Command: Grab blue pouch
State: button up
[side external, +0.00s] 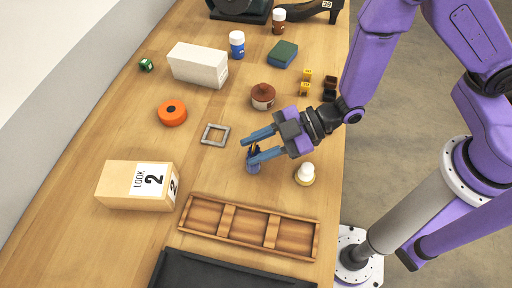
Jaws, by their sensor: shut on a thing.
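A small dark blue holder (253,166) with thin yellow-orange and dark items sticking up from it stands at the middle of the wooden table. It is the one blue thing at my gripper, but I cannot tell from its shape whether it is a pouch. My gripper (247,151) reaches in from the right with its blue fingers on either side of the holder's upper part, shut on it. The near finger hides part of it. It looks upright, and I cannot tell whether its base touches the table.
A white-topped bottle (305,174) stands close right of the holder. A wooden compartment tray (247,210) lies in front, a grey square frame (215,135) behind left. Free table lies left.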

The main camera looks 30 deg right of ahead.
aim_at(257, 151)
notch_tip(257, 151, up, 10)
dwell(0.6)
